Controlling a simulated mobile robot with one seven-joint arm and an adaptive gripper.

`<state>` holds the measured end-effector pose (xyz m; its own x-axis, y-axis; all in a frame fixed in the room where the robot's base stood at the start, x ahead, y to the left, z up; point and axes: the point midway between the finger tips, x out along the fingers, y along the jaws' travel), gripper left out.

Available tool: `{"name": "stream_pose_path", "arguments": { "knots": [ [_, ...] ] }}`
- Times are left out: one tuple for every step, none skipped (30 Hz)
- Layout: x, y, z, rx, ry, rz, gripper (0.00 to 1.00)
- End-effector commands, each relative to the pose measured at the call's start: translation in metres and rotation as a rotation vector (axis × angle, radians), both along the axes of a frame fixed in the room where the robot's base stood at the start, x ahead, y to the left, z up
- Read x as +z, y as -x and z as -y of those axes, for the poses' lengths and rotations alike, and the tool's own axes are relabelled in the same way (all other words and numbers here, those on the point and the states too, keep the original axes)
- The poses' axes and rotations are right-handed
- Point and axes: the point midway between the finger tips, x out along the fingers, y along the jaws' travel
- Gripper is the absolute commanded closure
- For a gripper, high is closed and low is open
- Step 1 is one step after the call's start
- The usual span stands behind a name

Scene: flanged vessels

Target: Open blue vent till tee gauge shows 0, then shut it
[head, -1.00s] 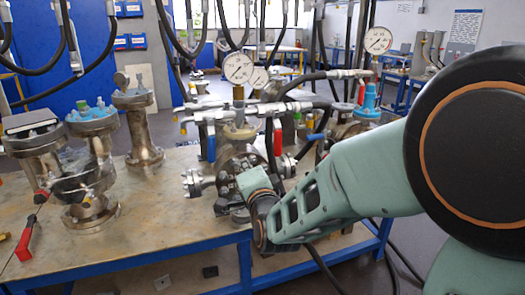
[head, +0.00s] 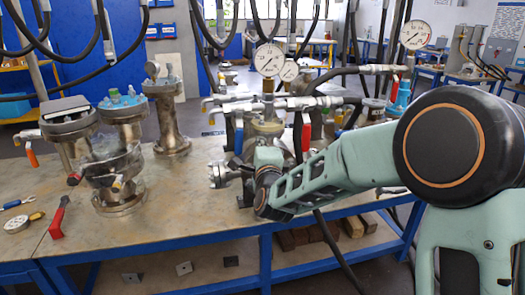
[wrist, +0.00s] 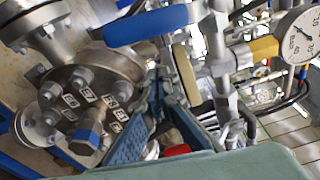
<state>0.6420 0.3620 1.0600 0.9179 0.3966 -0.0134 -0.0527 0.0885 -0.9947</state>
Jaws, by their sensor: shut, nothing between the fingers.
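In the head view, a round white gauge (head: 268,60) stands on a brass stem above the middle vessel, with a smaller gauge (head: 289,71) behind it. I cannot tell which is the tee gauge. A blue handle (head: 238,137) hangs at the left of the manifold and a red handle (head: 306,135) at the right. My gripper (wrist: 165,88) is shut and empty beside the vessel's bolted flange (wrist: 85,95).
Metal pipework and hoses crowd the manifold around my gripper. Flanged vessels (head: 115,150) stand on the left of the bench (head: 180,215). A red-handled tool (head: 60,217) lies at the left. The bench front is mostly clear.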

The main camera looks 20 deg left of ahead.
Motion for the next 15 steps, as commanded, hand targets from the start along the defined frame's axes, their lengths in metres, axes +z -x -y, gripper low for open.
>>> {"name": "stream_pose_path", "arguments": {
  "knots": [
    [0.002,0.011,-0.011,0.009,-0.001,-0.001,1.00],
    [0.002,0.014,-0.014,0.008,0.000,-0.002,1.00],
    [0.003,0.018,-0.017,0.007,0.001,-0.001,1.00],
    [0.003,0.020,-0.019,0.006,0.000,-0.001,1.00],
    [0.003,0.022,-0.021,0.005,0.001,-0.001,1.00],
    [0.004,0.024,-0.024,0.005,0.001,-0.001,1.00],
    [0.004,0.026,-0.025,0.005,0.001,-0.001,1.00],
    [0.004,0.027,-0.026,0.004,0.001,-0.001,1.00],
    [0.004,0.028,-0.027,0.003,0.002,-0.001,1.00],
    [0.004,0.028,-0.027,0.002,0.002,-0.001,1.00],
    [0.004,0.029,-0.028,0.002,0.002,-0.001,1.00],
    [0.004,0.029,-0.028,0.002,0.002,-0.001,1.00],
    [0.004,0.029,-0.028,0.002,0.002,-0.001,1.00],
    [0.004,0.029,-0.028,0.002,0.002,-0.001,1.00],
    [0.004,0.029,-0.028,0.002,0.002,-0.001,1.00]
  ]
}}
